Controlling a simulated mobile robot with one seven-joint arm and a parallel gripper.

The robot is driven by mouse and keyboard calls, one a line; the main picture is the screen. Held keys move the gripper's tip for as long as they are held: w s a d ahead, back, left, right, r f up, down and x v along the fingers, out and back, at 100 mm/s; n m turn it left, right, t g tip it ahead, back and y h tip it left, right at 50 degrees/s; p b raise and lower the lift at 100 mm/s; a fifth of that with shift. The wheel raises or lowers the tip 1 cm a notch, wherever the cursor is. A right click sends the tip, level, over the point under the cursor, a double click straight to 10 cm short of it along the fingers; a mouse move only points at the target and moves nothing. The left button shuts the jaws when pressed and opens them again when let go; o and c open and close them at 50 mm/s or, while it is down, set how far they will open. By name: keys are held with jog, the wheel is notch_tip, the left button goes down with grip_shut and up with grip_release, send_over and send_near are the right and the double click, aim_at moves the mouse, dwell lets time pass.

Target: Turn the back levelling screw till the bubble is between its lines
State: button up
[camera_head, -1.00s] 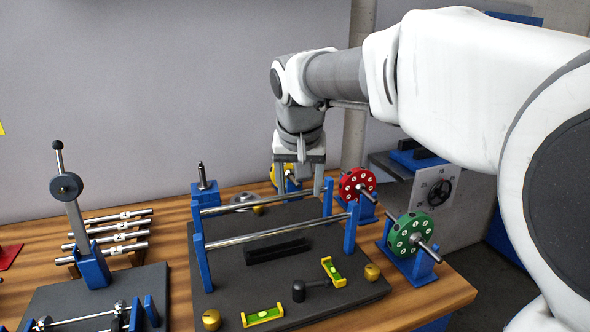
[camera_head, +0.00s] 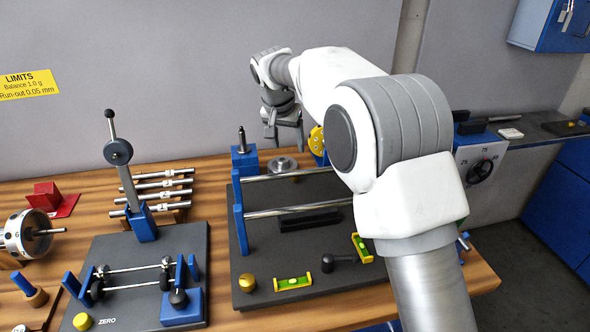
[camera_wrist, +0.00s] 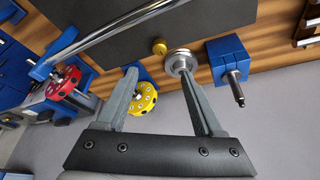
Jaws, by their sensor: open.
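The back levelling screw is a small brass knob (camera_wrist: 159,46) at the back edge of the dark base plate (camera_wrist: 125,30) in the wrist view. I cannot make it out in the head view. My gripper (camera_head: 284,143) is open and empty, above the back of the plate. In the wrist view its fingertips (camera_wrist: 158,74) are spread either side of the knob's line and look apart from it. Two yellow levels with green vials lie on the plate, one at the front (camera_head: 293,282) and one at the right (camera_head: 361,247). Their bubbles are too small to judge.
A silver disc (camera_wrist: 181,62) and a blue block with a post (camera_wrist: 230,70) are close to the right finger. The yellow rotor (camera_wrist: 143,98) is by the left finger. A steel rail (camera_wrist: 100,32) crosses the plate. Another brass knob (camera_head: 247,283) is at front left.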

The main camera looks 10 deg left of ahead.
jog(key=x, duration=1.3)
jog(key=shift+f+b, duration=0.1)
jog(key=shift+b, duration=0.25)
grip_shut()
